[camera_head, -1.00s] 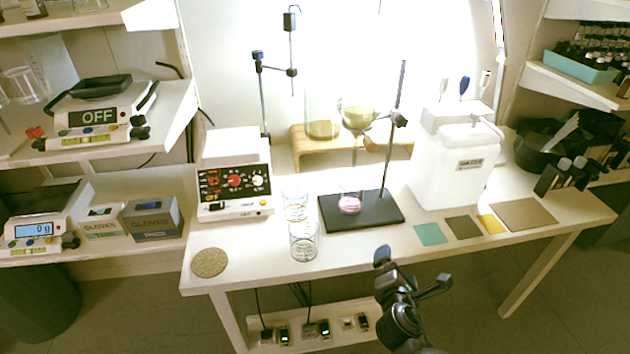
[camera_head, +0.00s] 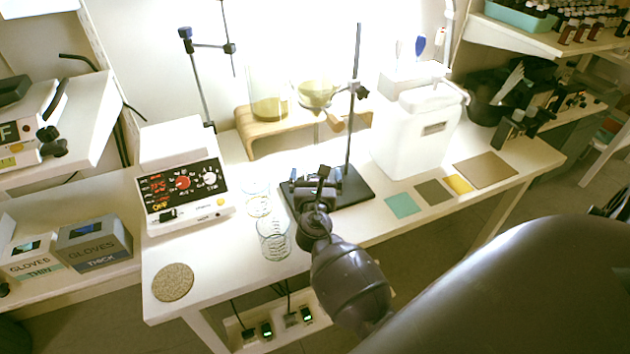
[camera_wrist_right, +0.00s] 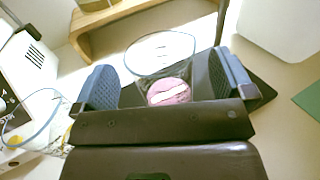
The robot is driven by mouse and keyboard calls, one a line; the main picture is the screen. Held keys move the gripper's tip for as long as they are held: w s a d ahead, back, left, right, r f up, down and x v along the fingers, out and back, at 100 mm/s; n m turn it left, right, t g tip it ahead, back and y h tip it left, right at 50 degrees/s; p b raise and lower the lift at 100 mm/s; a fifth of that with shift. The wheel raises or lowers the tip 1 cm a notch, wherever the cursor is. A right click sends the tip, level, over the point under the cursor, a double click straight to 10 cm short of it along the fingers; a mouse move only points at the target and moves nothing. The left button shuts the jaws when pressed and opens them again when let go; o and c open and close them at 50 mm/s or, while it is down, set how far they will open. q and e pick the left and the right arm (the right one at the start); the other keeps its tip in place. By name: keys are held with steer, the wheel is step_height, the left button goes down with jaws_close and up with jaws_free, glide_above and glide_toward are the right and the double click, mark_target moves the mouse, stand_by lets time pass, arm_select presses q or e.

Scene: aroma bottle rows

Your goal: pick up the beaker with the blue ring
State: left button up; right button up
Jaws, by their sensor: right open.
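Two clear glass beakers stand one behind the other left of the black stand base: a front beaker (camera_head: 274,242) with a dark bluish ring and a rear beaker (camera_head: 258,204) with a yellowish band. I cannot tell for certain which ring is the blue one. My right gripper (camera_head: 311,181) is open over the stand base, right of both beakers. In the right wrist view, a beaker with pink contents (camera_wrist_right: 169,91) shows beyond and between the spread fingers (camera_wrist_right: 165,80). A blue-rimmed beaker (camera_wrist_right: 28,122) is partly visible at the left edge. My left gripper is out of view.
The black stand base (camera_head: 358,191) carries an upright rod. A control box (camera_head: 182,187) is on the left, a round cork mat (camera_head: 172,282) at front left, a wooden riser (camera_head: 243,133) behind, and a white container (camera_head: 405,140) to the right.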

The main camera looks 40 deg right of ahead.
steer(key=shift+x, duration=1.2)
steer(key=c, duration=1.1)
